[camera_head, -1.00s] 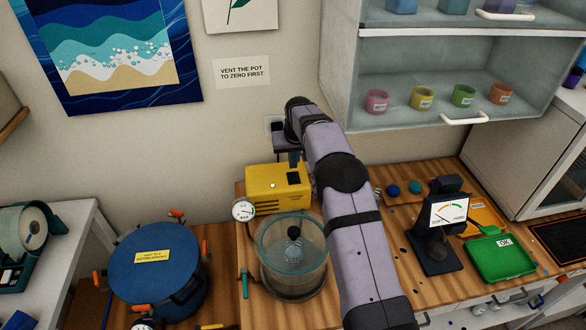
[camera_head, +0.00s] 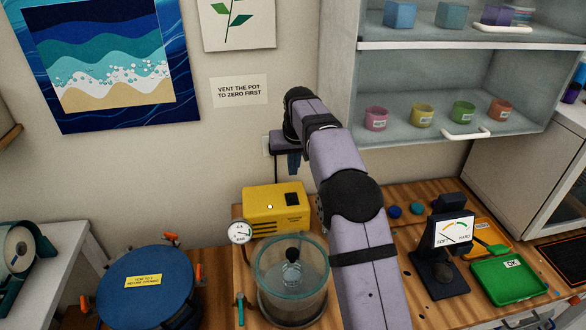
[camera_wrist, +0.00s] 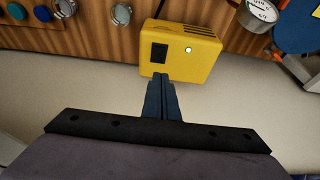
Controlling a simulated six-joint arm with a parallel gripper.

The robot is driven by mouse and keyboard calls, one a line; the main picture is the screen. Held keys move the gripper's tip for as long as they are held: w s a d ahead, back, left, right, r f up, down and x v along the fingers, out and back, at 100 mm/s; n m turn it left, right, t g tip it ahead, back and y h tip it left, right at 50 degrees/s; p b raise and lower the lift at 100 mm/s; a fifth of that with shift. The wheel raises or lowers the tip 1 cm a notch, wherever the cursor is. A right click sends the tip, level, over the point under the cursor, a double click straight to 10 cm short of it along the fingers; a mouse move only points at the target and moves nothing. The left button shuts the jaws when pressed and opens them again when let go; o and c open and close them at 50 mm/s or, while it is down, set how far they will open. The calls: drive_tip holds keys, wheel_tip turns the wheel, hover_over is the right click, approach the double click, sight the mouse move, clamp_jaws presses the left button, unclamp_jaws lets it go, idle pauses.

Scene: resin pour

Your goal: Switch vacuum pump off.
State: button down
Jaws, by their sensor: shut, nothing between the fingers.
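The vacuum pump (camera_head: 262,199) is a yellow box on the wooden bench, behind a clear glass pot (camera_head: 292,285). A black rocker switch (camera_head: 292,198) and a small pale, lit-looking lamp (camera_head: 270,207) are on its top. I cannot tell which way the rocker is tipped. My gripper (camera_head: 293,172) is shut and empty, a little above and behind the switch. In the wrist view its fingertips (camera_wrist: 161,78) point toward the switch, apart from it.
A round gauge (camera_head: 240,232) stands at the pump's left front corner. A dial tester (camera_head: 453,235) and a green tray (camera_head: 508,285) are to the right. The wall is close behind my gripper.

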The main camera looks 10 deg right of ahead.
drive_tip(key=shift+w+a+r+b, duration=0.1)
drive_tip(key=shift+w+r+b, duration=0.05)
drive_tip(key=shift+w+b, duration=0.7)
drive_tip(key=shift+s, duration=0.15)
drive_tip(key=p, duration=0.5)
hover_over(289, 194)
drive_tip(key=s, duration=0.2)
drive_tip(key=f, duration=1.1)
drive_tip(key=shift+w+f, duration=0.2)
drive_tip(key=shift+w+f+p, duration=0.1)
drive_tip(key=shift+f+p, duration=0.4)
drive_tip(key=shift+f, duration=0.5)
drive_tip(key=shift+f, duration=0.1)
